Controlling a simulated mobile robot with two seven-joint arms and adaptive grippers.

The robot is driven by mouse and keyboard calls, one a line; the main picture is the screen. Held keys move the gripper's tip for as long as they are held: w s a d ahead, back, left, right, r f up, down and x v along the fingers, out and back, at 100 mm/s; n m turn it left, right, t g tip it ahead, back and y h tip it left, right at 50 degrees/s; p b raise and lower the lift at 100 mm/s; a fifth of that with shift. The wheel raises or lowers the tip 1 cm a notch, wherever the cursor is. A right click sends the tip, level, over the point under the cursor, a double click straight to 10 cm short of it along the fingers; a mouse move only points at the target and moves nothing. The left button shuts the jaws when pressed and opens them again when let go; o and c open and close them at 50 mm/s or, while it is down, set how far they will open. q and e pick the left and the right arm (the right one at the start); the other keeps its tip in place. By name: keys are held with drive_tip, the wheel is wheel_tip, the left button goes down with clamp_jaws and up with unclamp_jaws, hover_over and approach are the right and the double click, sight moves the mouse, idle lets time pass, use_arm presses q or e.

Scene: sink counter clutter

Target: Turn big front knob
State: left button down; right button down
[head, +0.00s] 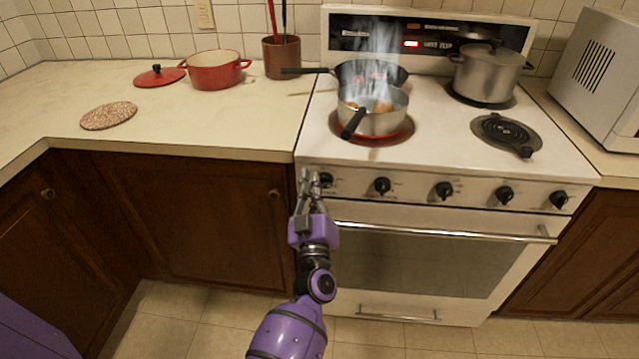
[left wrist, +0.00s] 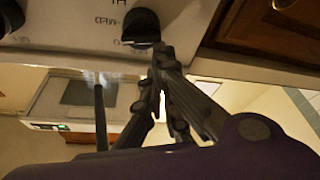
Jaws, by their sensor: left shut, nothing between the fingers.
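The white stove's front panel carries several black knobs in a row. The leftmost knob (head: 326,180) is closest to my left gripper (head: 310,176). The fingers are together with nothing between them, and their tips are just beside this knob's left side in the head view. In the left wrist view the knob (left wrist: 141,25) is right by the fingertips (left wrist: 160,52); I cannot tell whether they touch. The second knob (head: 382,186) is to its right. The front left burner (head: 398,136) glows red under a steaming pan (head: 374,122). My right gripper is not in view.
A dark pan (head: 362,72) is behind the steaming pan, its handle reaching left. A steel pot (head: 487,73) stands at the back right. The oven handle (head: 440,234) runs below the knobs. A red pot (head: 213,75) stands on the left counter.

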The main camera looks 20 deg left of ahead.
use_arm(q)
drive_tip(key=shift+n, duration=0.5)
drive_tip(key=shift+a+f+n+g+y+p, duration=0.2)
drive_tip(key=shift+n+g+y, duration=0.1)
drive_tip(key=shift+n, duration=0.4)
drive_tip(key=shift+a+f+n+g+y+p, duration=0.1)
drive_tip(key=shift+a+f+n+g+y, duration=0.15)
drive_tip(key=shift+n, duration=0.45)
drive_tip(key=shift+s, duration=0.1)
use_arm(e)
drive_tip(key=shift+s+d+r, duration=0.15)
drive_tip(key=shift+s+r, duration=0.1)
drive_tip(key=shift+s, duration=0.2)
drive_tip(key=shift+w, duration=0.1)
use_arm(q)
drive_tip(key=shift+f, duration=0.1)
use_arm(e)
drive_tip(key=shift+w+r, duration=0.15)
drive_tip(key=shift+w, duration=0.25)
drive_tip(key=shift+s, duration=0.2)
drive_tip(key=shift+s, duration=0.35)
drive_tip(key=shift+w, duration=0.25)
